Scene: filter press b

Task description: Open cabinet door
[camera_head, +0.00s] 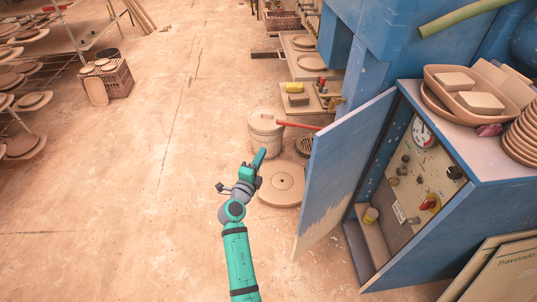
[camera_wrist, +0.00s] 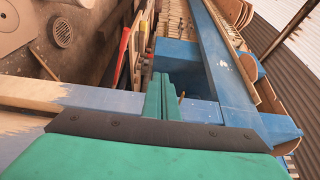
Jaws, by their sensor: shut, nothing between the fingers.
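The blue cabinet (camera_head: 445,215) stands at the right in the head view. Its door (camera_head: 340,165) is swung well out to the left, and the inside panel with a gauge (camera_head: 422,133) and knobs shows. The door's lower outer face has worn, bare paint. My gripper (camera_head: 261,156) is shut and empty, to the left of the door in the head view, with a gap of floor between them there. In the wrist view my shut fingers (camera_wrist: 161,97) point away, with blue surfaces around them; I cannot tell whether they touch anything.
A tray of clay pieces (camera_head: 468,95) and stacked plates (camera_head: 524,135) sit on the cabinet. A bucket (camera_head: 265,130), a round disc (camera_head: 282,183) and a red bar (camera_head: 297,125) are near my gripper. Boards (camera_head: 500,268) lean at the front right.

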